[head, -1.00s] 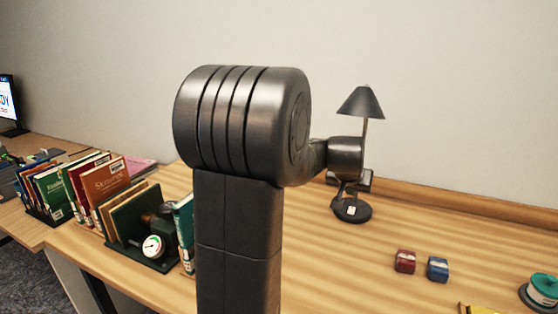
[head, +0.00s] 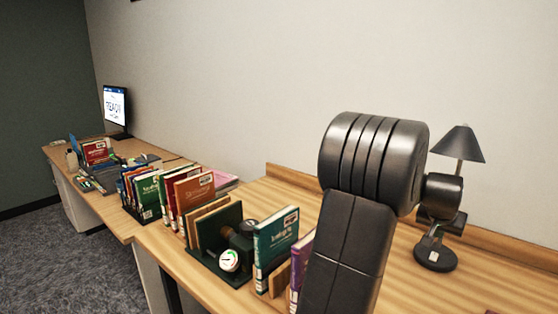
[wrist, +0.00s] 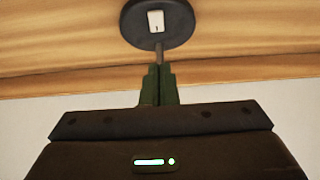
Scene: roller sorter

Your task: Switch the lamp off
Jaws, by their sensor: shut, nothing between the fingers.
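The lamp has a dark cone shade (head: 459,144) on a thin stem and a round dark base (head: 436,257) on the desk. Its base also shows at the top of the wrist view (wrist: 181,30), with a white rocker switch (wrist: 156,21) on it. No glow shows at the shade; I cannot tell if the lamp is lit. My gripper (wrist: 158,68) is shut and empty, its green fingertips just short of the base in the wrist picture, in line with the switch. In the head view my arm partly hides the stem and the gripper.
Books in dark holders (head: 275,241) stand on the desk left of my arm, with a round gauge (head: 229,260) among them. A monitor (head: 116,107) stands on the far left desk. A raised wooden edge (head: 293,178) runs along the wall. Desk around the lamp base looks clear.

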